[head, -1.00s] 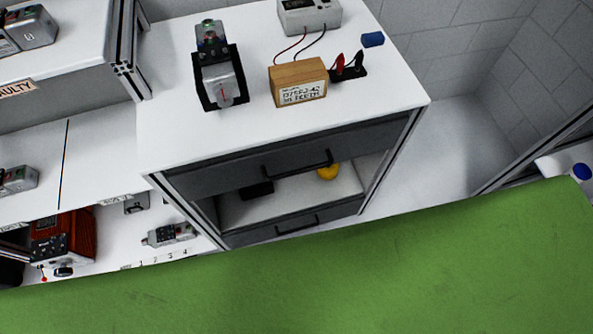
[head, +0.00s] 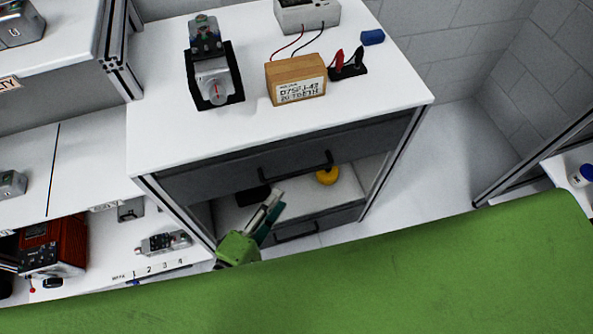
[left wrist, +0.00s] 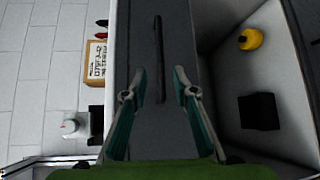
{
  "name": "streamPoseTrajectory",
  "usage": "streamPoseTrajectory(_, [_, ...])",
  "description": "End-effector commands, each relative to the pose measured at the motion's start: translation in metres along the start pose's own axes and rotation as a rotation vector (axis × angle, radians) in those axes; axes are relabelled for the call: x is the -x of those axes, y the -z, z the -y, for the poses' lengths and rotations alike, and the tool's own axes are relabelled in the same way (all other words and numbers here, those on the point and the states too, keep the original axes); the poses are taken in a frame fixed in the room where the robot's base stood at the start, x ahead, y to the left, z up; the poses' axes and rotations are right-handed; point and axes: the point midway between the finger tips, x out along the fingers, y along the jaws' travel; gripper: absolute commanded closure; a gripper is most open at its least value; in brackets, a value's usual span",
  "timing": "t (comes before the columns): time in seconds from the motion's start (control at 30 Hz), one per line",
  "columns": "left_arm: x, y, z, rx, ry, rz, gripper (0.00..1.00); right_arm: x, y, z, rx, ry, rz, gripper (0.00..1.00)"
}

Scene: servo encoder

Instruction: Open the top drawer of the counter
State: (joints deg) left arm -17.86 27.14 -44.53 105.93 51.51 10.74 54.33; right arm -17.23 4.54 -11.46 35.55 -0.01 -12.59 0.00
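The counter (head: 155,130) has a dark grey top drawer (head: 215,172) with a black bar handle (head: 297,166); the drawer is shut. My left gripper (head: 276,203) is in front of the counter, just below the handle in the head view. In the left wrist view my left gripper (left wrist: 159,70) has its two fingers apart with nothing held. The handle (left wrist: 158,50) lies along the gap between them, lengthwise, on the drawer front (left wrist: 180,30). The fingers seem to be short of the handle; I cannot tell the exact distance. My right gripper is not in view.
Below the drawer, an open shelf holds a yellow object (head: 327,175) and a black box (head: 253,195). A lower drawer (head: 345,215) is shut. On the counter top stand a motor device (head: 214,78), a labelled wooden box (head: 296,80) and a meter (head: 307,14).

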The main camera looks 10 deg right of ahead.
Motion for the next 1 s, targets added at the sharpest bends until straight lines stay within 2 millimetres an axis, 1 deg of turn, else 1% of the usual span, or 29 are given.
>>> streamPoseTrajectory(0.03, [-0.012,0.0,-0.003,-0.001,-0.004,-0.002,0.74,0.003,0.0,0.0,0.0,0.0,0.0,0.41])
streamPoseTrajectory(0.1, [-0.028,0.0,-0.004,-0.001,-0.004,-0.001,0.74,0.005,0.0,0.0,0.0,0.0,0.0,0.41])
streamPoseTrajectory(0.3, [-0.07,0.0,-0.002,-0.003,-0.001,0.0,0.74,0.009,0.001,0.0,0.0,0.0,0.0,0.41])
streamPoseTrajectory(0.4, [-0.086,0.0,-0.002,-0.004,-0.001,0.0,0.74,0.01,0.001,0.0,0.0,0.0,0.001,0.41])
streamPoseTrajectory(0.5, [-0.097,0.001,0.0,-0.004,0.0,-0.001,0.74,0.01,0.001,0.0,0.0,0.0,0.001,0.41])
streamPoseTrajectory(0.7, [-0.107,0.0,0.001,-0.004,0.001,0.0,0.74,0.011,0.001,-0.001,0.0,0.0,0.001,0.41])
streamPoseTrajectory(0.93, [-0.107,0.0,0.001,-0.004,0.001,0.0,0.74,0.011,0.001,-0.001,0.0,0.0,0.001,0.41])
streamPoseTrajectory(0.97, [-0.107,0.0,0.001,-0.004,0.001,0.0,0.79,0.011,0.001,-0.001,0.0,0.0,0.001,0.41])
streamPoseTrajectory(1.0, [-0.107,0.0,0.001,-0.004,0.001,0.0,0.89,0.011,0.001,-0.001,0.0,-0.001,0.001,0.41])
